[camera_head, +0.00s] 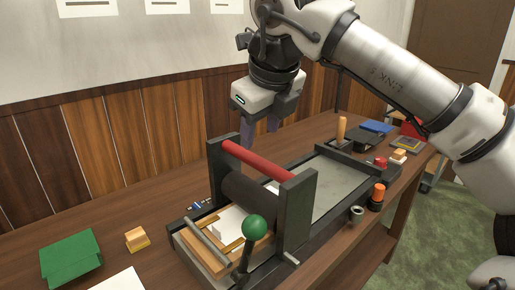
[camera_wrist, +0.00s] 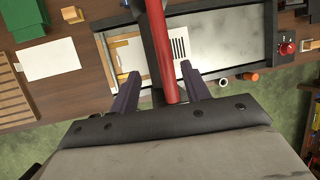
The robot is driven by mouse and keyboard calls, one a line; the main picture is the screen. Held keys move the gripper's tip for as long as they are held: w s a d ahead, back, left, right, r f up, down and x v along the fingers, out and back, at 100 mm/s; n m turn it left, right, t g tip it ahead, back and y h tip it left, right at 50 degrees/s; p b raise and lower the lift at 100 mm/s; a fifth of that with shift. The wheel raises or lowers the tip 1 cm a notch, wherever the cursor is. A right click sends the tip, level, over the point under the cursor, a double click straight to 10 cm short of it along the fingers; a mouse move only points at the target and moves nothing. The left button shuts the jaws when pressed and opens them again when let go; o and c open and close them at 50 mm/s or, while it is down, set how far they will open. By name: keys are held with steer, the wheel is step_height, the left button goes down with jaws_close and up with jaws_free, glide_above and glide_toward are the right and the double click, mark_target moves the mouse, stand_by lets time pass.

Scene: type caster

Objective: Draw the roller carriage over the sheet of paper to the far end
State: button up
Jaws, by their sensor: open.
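The roller carriage (camera_head: 298,205) has dark uprights, a red crossbar (camera_head: 258,163) and a black roller (camera_head: 250,192). It stands near the near-left end of a long press bed (camera_head: 340,190). The white sheet of paper (camera_head: 229,221) lies by the roller, partly hidden by the carriage; black stripes show on a white sheet (camera_wrist: 180,44) in the wrist view. My gripper (camera_head: 260,137) is open and empty, pointing down above the red bar. In the wrist view, the bar (camera_wrist: 160,45) runs between my gripper's two fingers (camera_wrist: 160,70), apart from both.
A lever with a green ball knob (camera_head: 254,228) stands at the bed's near end. The grey bed right of the carriage is clear up to a dark crosspiece (camera_head: 350,163). An orange-capped jar (camera_head: 377,193) and a metal cup (camera_head: 357,214) stand along the front edge.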

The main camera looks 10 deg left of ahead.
steer(key=shift+v, duration=2.7)
